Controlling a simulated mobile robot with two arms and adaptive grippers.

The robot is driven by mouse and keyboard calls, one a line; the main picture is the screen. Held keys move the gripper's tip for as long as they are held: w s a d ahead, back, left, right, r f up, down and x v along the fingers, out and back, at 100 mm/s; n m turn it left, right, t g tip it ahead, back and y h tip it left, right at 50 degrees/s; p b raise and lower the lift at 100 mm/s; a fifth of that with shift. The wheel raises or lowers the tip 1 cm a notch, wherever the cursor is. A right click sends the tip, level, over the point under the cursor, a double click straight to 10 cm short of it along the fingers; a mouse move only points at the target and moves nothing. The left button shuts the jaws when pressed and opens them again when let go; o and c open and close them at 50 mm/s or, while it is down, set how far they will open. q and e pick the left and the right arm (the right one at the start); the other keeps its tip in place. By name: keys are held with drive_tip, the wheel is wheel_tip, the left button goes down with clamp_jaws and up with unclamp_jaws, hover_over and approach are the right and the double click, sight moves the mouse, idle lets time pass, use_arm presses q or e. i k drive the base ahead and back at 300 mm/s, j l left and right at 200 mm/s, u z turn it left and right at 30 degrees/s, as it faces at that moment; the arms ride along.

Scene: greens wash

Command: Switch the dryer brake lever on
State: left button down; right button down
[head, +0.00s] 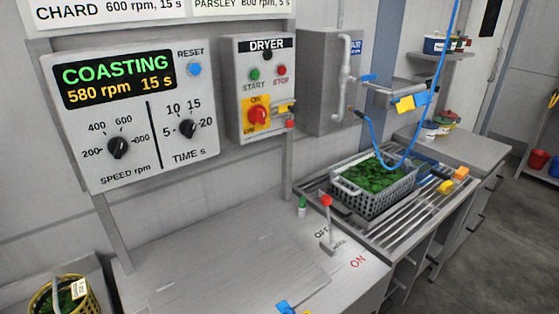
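The brake lever (327,226) has a grey stem and a red ball knob. It stands nearly upright on the grey counter, at the counter's right part. An OFF label is printed by its base on the left, partly hidden behind the stem, and a red ON label (357,261) lies to the front right. The lever's exact setting is hard to tell. The dryer's speed panel (135,165) reads COASTING, 580 rpm, 15 s. The dryer switch box (262,54) has START and STOP buttons and a red knob on a yellow plate. Neither gripper is recognizable in view.
A grey basket of greens (343,194) stands on the ribbed drainboard right of the lever. A blue hose (453,45) hangs over it. A yellow basket (45,301) is at the lower left. A small blue piece (285,307) sits at the bottom edge.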

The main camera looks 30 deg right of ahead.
sight(326, 201)
drive_tip(key=z, duration=1.15)
drive_tip(key=k+l+u, duration=0.1)
drive_tip(key=u, duration=0.15)
drive_tip(key=k+u, duration=0.25)
drive_tip(key=l+u, duration=0.15)
drive_tip(key=u, duration=0.25)
drive_tip(key=k+l+u, duration=0.1)
drive_tip(key=u, duration=0.35)
